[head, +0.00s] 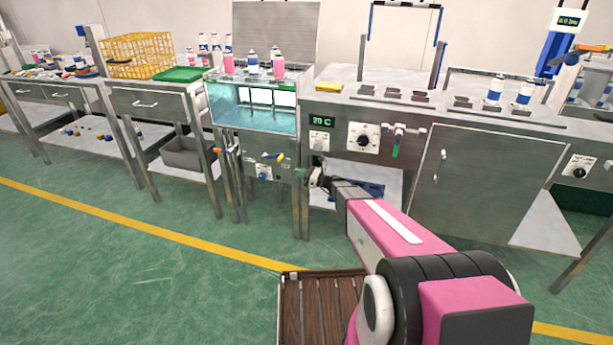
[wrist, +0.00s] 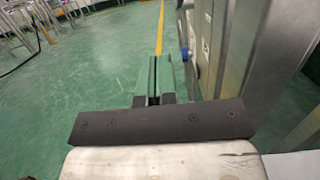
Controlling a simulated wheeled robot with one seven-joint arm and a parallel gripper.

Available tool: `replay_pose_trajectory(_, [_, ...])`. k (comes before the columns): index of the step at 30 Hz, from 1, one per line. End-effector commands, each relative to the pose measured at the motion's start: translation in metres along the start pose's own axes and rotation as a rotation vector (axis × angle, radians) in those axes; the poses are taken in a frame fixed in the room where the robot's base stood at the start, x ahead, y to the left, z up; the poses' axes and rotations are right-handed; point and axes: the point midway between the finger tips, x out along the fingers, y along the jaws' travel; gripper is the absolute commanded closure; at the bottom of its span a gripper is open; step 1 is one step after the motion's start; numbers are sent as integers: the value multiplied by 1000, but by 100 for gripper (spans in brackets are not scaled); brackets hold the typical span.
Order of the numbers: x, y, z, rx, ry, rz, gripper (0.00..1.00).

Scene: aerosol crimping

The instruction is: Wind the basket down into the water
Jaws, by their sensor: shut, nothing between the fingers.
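The water tank (head: 252,125) stands in the middle of the bench row in the head view, with clear water behind its front window. Several pink and blue-topped cans (head: 278,66) stand upright at the tank's top; I cannot make out the basket under them. I cannot tell which part winds the basket. My gripper (head: 316,178) is right of that panel, in front of the bench. In the wrist view its fingers (wrist: 153,82) are together and empty.
A yellow wire crate (head: 138,55) and green tray (head: 180,74) sit on the left bench. A steel cabinet (head: 485,185) with a dial and a 20 C display stands right of the tank.

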Motion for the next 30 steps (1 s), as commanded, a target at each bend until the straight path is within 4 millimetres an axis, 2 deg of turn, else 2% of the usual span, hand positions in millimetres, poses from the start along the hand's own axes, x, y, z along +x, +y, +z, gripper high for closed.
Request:
replay_pose_trajectory(1, [11, 0, 0, 0, 0, 2, 100])
replay_pose_trajectory(6, [41, 0, 0, -2, 0, 2, 100])
replay_pose_trajectory(12, [57, 1, 21, -3, 1, 1, 100])
replay_pose_trajectory(18, [64, 0, 28, -2, 0, 0, 100])
replay_pose_trajectory(30, [66, 0, 32, -2, 0, 1, 100])
